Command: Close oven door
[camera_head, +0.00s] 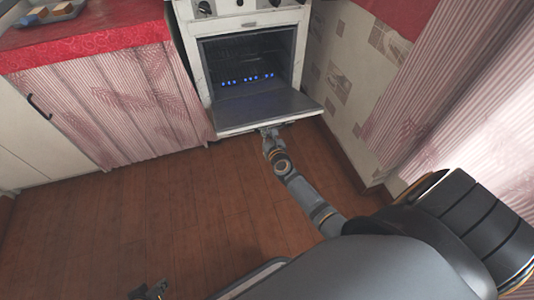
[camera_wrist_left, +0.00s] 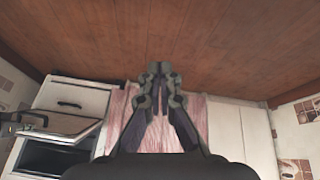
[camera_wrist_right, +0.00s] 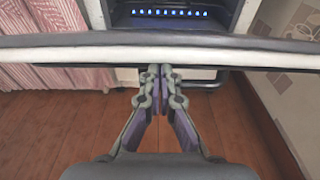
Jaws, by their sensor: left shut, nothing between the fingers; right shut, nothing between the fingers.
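The white oven (camera_head: 247,25) stands against the back wall with its door (camera_head: 265,104) hanging open, tilted out and down toward me. Blue flames glow inside the dark cavity (camera_head: 247,60). My right gripper (camera_head: 268,133) is shut and empty at the door's front edge, just below it. In the right wrist view the gripper fingertips (camera_wrist_right: 160,72) reach under the door edge (camera_wrist_right: 200,52); I cannot tell whether they touch. My left gripper (camera_head: 150,290) is shut and empty, low over the floor, far from the oven. In the left wrist view the oven door (camera_wrist_left: 60,125) shows at left.
A counter with a red oilcloth (camera_head: 85,38) and striped curtain (camera_head: 115,100) stands left of the oven. A tray with food (camera_head: 50,12) sits on it. A tiled wall (camera_head: 340,80) and pink curtain are close on the right. The wooden floor (camera_head: 170,215) is clear.

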